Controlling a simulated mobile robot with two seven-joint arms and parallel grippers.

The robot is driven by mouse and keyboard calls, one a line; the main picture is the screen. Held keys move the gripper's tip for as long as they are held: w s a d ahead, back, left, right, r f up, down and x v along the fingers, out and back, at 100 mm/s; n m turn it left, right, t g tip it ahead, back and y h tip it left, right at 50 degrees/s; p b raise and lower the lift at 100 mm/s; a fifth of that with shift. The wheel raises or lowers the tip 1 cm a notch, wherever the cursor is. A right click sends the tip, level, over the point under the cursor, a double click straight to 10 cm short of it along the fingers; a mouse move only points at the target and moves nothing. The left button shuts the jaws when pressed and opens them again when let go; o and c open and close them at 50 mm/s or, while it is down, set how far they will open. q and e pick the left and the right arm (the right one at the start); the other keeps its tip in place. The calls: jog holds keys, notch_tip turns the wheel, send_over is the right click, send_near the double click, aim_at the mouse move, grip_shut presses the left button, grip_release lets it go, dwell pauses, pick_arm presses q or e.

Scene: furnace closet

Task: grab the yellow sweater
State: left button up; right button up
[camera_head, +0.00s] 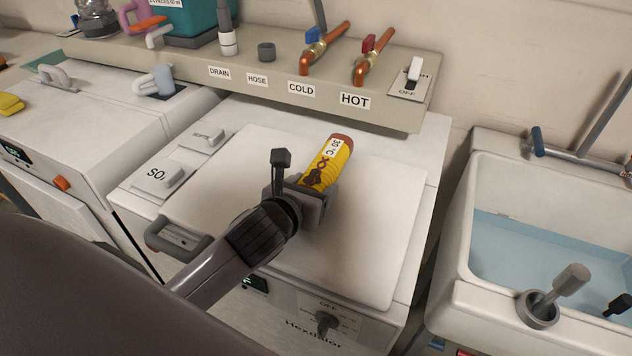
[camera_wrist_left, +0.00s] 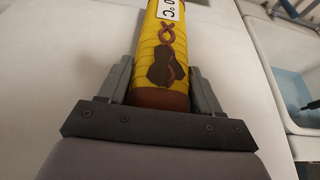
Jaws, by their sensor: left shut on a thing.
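A yellow rolled thing (camera_head: 329,162), which I take as the yellow sweater, has reddish-brown ends, a brown pattern and a white label reading "30 °C". It is over the white lid of the washing machine (camera_head: 230,185). My left gripper (camera_head: 311,188) is shut on its near end. In the left wrist view the two fingers (camera_wrist_left: 158,88) press on both sides of the yellow roll (camera_wrist_left: 172,45). I cannot tell whether the roll touches the lid. My right gripper is not in view.
A sink with water (camera_head: 560,250) stands at the right, with a plunger-like handle (camera_head: 555,290) at its front edge. A second white machine (camera_head: 80,120) stands left. The lid around the roll is clear.

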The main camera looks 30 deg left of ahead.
pick_arm(q)
notch_tip(320, 180, up, 20)
dwell(0.6)
